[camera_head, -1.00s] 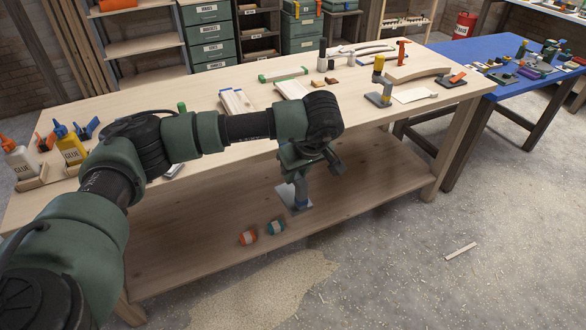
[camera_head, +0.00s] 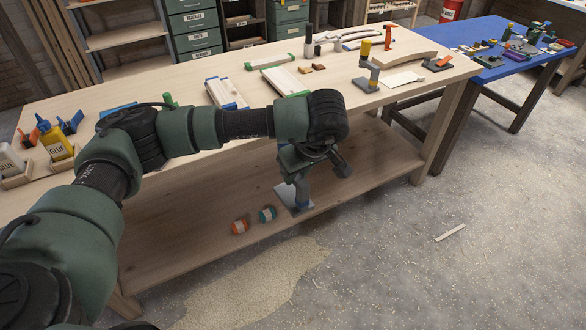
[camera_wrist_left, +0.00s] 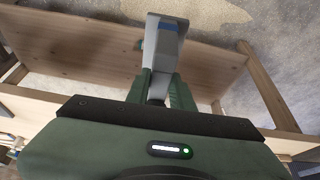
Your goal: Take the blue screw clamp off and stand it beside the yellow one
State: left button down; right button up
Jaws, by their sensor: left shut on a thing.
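My left gripper (camera_head: 298,170) is shut on the blue screw clamp and holds it in front of the workbench's front edge, above the lower shelf. The clamp's flat grey base plate (camera_head: 294,198) hangs below the fingers; its upper part is hidden by my wrist. In the left wrist view the grey clamp with a blue band (camera_wrist_left: 164,38) sits between the green fingers (camera_wrist_left: 160,90). The yellow screw clamp (camera_head: 368,73), grey with a yellow top, stands upright on the benchtop at the right. My right gripper is not in view.

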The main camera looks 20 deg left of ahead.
pick_arm(q)
jog(key=shift+s+d+r, duration=0.15)
jog(key=shift+s+d, duration=0.05)
jog(key=shift+d, duration=0.15)
jog(key=shift+r+p, duration=1.1)
jog(key=shift+r, duration=1.4)
jog(key=shift+a, duration=0.1)
